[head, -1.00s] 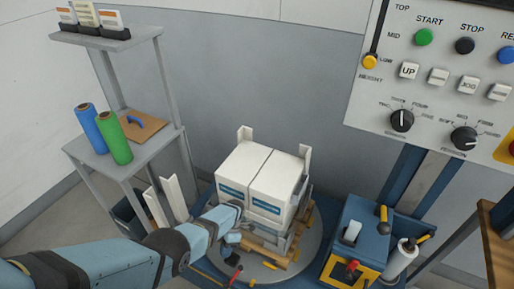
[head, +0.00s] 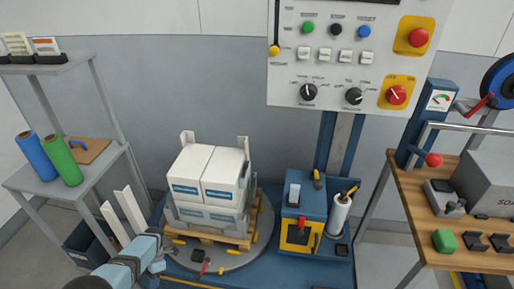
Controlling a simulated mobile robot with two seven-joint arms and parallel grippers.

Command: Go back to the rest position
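My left arm comes in at the lower left of the head view. My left gripper (head: 160,263) is at its end, low and in front of the pallet's left side, apart from the white cartons. It is small and partly hidden by the arm, so I cannot tell whether its fingers are open or shut. My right gripper is not in view. The white cartons (head: 207,168) with blue labels stand stacked on a wooden pallet (head: 212,236), which rests on a round grey turntable (head: 262,228).
A grey shelf (head: 28,178) with blue and green rolls stands at left. A control panel (head: 350,52) hangs at top right. A blue and yellow unit (head: 300,215) holding a white roll stands right of the turntable. A wooden bench (head: 418,215) is at far right.

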